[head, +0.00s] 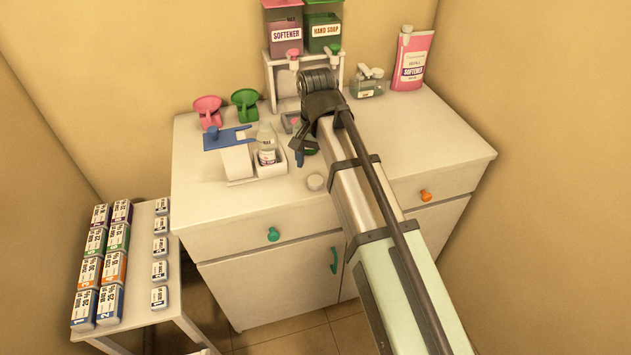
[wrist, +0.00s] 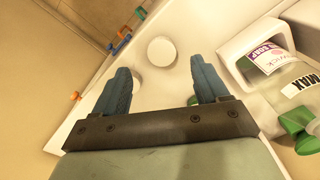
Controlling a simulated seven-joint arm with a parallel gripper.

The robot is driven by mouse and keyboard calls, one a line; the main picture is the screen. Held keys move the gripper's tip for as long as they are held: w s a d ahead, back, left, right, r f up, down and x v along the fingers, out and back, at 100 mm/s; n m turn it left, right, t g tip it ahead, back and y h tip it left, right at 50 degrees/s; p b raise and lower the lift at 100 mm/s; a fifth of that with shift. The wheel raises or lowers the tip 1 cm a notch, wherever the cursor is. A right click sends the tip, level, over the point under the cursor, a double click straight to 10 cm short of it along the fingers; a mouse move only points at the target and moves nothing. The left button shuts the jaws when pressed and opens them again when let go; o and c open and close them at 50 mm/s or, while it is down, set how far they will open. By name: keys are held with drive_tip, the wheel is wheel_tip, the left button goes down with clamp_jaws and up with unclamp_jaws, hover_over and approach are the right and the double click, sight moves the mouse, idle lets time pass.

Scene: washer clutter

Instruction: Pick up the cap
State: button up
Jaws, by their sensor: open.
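A small round white cap (head: 315,182) lies on the white countertop near its front edge, right of a white tray. In the wrist view the white cap (wrist: 161,51) lies beyond my fingertips, roughly centred between them, with space around it. My gripper (wrist: 160,66) has two blue fingers spread apart with nothing held. In the head view my gripper (head: 304,154) is behind the cap, mostly hidden by my arm. Another pale round shape shows partly behind the left finger in the wrist view; I cannot tell what it is.
A white tray (head: 271,170) with a labelled bottle (head: 266,139) stands close left of the gripper. A blue-topped dispenser (head: 236,158) is beside it. Softener and soap containers stand on a rack (head: 288,104) at the back.

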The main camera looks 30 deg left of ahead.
sight(315, 180)
drive_tip(key=shift+a+f, duration=0.1)
drive_tip(key=shift+f, duration=2.75)
drive_tip(key=shift+c, duration=0.3)
drive_tip(key=c, duration=1.1)
